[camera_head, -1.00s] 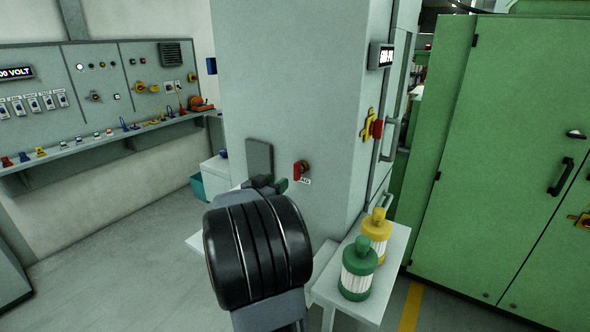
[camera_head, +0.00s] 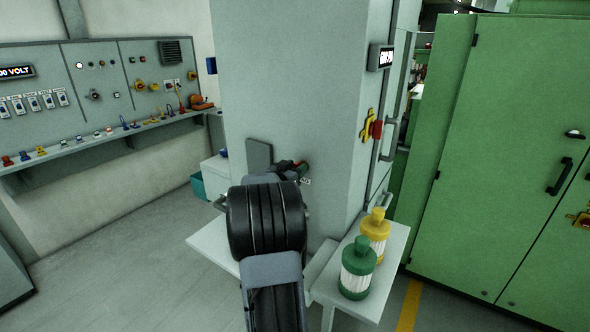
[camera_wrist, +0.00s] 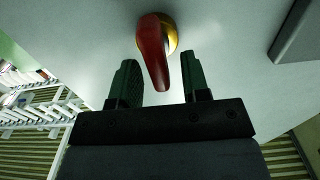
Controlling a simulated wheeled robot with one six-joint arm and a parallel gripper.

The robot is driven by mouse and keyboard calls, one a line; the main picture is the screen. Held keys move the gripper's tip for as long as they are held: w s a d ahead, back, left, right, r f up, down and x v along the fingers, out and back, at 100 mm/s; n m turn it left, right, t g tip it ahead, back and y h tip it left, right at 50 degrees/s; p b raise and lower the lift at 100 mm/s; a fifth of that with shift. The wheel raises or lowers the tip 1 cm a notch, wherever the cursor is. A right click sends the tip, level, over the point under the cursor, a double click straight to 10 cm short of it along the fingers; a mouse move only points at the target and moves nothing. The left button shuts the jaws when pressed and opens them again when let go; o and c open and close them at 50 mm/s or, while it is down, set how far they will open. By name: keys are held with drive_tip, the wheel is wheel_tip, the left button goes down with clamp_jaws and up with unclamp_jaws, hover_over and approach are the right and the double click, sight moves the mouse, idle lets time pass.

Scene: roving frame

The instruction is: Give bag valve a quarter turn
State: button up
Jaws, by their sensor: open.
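The valve has a red lever handle (camera_wrist: 153,52) on a yellow-brass base (camera_wrist: 172,33), mounted on the grey cabinet wall. In the wrist view the lever hangs down, tilted slightly, its lower end in the gap between the fingers. My gripper (camera_wrist: 158,62) is open, with one dark green finger on each side of the lever. Gaps show on both sides, and I see no clear contact. In the head view my gripper (camera_head: 290,170) is at the valve and mostly hides it. A small white label (camera_head: 306,181) shows just below; its text is unreadable.
A grey plate (camera_head: 259,157) sticks out left of the valve. A white shelf (camera_head: 398,250) at right holds a green-capped canister (camera_head: 357,270) and a yellow-capped one (camera_head: 375,232). A green cabinet (camera_head: 500,150) stands farther right. The floor at left is open.

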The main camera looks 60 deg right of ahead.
clamp_jaws()
drive_tip(key=shift+m+b, duration=0.4)
drive_tip(key=m+b, duration=0.2)
drive_tip(key=m, duration=0.1)
drive_tip(key=shift+s+f+b, duration=0.25)
drive_tip(key=shift+b, duration=0.15)
drive_tip(key=shift+s+f+m+b, duration=0.2)
drive_tip(key=shift+m+b, duration=1.65)
drive_tip(key=shift+m, duration=0.5)
drive_tip(key=shift+s+f+m+b, duration=0.15)
drive_tip(key=shift+f+m+b, duration=0.05)
drive_tip(key=shift+m+b, duration=1.9)
drive_tip(key=shift+s+f+m+b, duration=0.2)
drive_tip(key=shift+m+b, duration=1.4)
drive_tip(key=shift+m, duration=0.95)
